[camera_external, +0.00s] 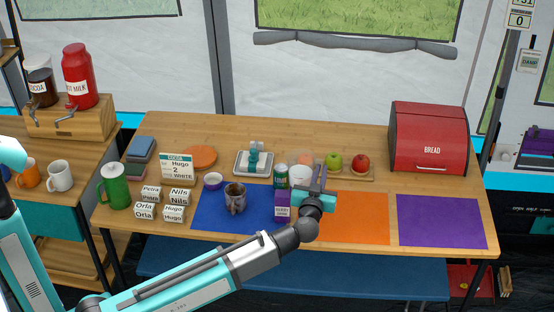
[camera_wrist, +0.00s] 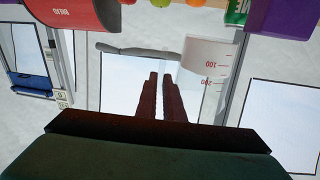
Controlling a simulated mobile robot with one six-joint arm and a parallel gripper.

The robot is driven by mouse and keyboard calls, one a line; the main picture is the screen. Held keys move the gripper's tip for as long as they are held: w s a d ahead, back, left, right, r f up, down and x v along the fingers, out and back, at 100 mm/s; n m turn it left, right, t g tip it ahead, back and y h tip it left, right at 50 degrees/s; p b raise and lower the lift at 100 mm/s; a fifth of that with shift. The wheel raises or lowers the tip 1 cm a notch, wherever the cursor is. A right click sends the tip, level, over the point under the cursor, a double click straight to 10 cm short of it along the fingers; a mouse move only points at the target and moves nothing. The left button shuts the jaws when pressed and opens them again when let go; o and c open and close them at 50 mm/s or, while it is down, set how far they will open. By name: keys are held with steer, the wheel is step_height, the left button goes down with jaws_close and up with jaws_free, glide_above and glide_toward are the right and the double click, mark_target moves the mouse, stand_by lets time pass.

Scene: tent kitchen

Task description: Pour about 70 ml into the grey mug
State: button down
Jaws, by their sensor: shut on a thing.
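The grey mug (camera_external: 236,200) stands upright on the blue mat (camera_external: 207,213) in the external view; its inside looks brownish. My gripper (camera_external: 315,185) is right of the mug, by the gap between the blue and orange mats. It is shut on a clear measuring jug (camera_external: 299,174) with white contents. In the wrist view the jug (camera_wrist: 208,58) shows upside down beside the fingers (camera_wrist: 160,80), with red 100 and 200 marks. The white reaches a little past the 100 mark. The grip itself, probably on the jug's handle, cannot be seen clearly.
A white bowl (camera_external: 213,181), name blocks (camera_external: 174,213) and a cocoa order card (camera_external: 179,166) are left. Apples (camera_external: 334,161) and the red bread bin (camera_external: 429,137) are right. The orange (camera_external: 355,218) and purple mats (camera_external: 440,222) are clear.

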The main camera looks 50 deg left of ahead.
mark_target(299, 171)
steer(key=shift+n+g+y, duration=0.3)
steer(key=shift+n, duration=0.1)
steer(key=shift+s+a+r+b, duration=0.2)
steer(key=shift+s+a+b, duration=0.45)
steer(key=shift+b, duration=0.7)
steer(key=shift+s+a+r+b, duration=0.2)
steer(key=shift+s+a+b, duration=0.45)
steer(key=shift+b, duration=0.65)
steer(key=shift+s+a+r+b, duration=0.2)
steer(key=shift+s+a+b, duration=0.45)
steer(key=shift+b, duration=0.7)
steer(key=shift+s+a+b, duration=0.1)
steer(key=shift+a+b, duration=0.25)
steer(key=shift+b, duration=0.25)
steer(key=shift+s+a, duration=0.1)
steer(key=shift+a, duration=0.05)
steer(key=shift+f+b, duration=0.1)
steer(key=shift+b, duration=0.2)
